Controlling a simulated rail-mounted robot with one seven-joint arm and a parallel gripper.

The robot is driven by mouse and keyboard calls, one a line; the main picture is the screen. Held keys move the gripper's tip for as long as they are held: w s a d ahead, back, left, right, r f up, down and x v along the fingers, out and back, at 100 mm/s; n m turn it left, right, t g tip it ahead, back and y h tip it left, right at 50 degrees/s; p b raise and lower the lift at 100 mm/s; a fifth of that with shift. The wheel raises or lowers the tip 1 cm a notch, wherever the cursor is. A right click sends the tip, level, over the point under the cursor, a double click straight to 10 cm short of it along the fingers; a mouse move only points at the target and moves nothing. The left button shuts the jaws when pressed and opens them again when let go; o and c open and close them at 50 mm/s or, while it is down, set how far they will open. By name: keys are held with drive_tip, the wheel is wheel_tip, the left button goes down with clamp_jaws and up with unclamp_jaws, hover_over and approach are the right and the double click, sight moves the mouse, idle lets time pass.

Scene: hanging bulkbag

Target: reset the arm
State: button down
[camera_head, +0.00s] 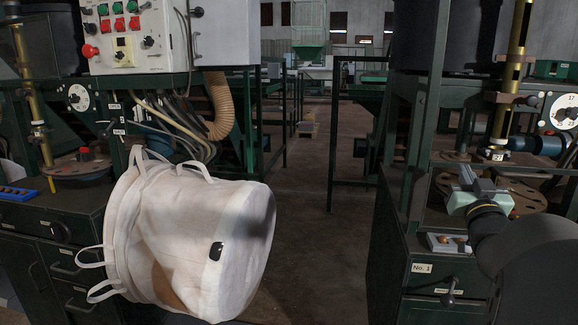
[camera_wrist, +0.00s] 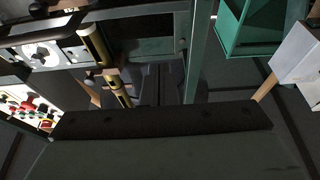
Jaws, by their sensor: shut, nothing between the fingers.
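My arm comes in from the right edge in the head view. My gripper (camera_head: 466,174) is shut and empty, above the right-hand bench with its fingers pointing away from me. The white bulk bag (camera_head: 165,240) is at the left of centre, tilted on its side, with its round end facing right. It has cloth loops at the top and left and a small black piece (camera_head: 216,251) on its side. The bag is well apart from my gripper. In the wrist view a dark flat edge fills the lower part, and I cannot make out the fingers there.
A control box (camera_head: 126,35) with coloured buttons stands behind the bag. The right cabinet (camera_head: 436,272) is marked "No. 1" and has a small tray (camera_head: 449,243) on top, close to my gripper. Brass columns and dials stand behind it. The middle aisle floor (camera_head: 305,240) is clear.

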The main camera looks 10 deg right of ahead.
drive_tip(key=a+f+g+y+p, duration=0.2)
drive_tip(key=a+g+y+p, duration=0.2)
drive_tip(key=a+g+p, duration=0.85)
drive_tip(key=s+a+n+g+y+p, duration=0.4)
drive_tip(key=s+a+g+p, duration=0.3)
drive_tip(key=s+a+p, duration=0.7)
drive_tip(key=s+a, duration=0.8)
drive_tip(key=a, duration=0.1)
drive_tip(key=shift+a+f+n, duration=0.15)
drive_tip(key=shift+f+n, duration=0.2)
drive_tip(key=shift+n, duration=0.05)
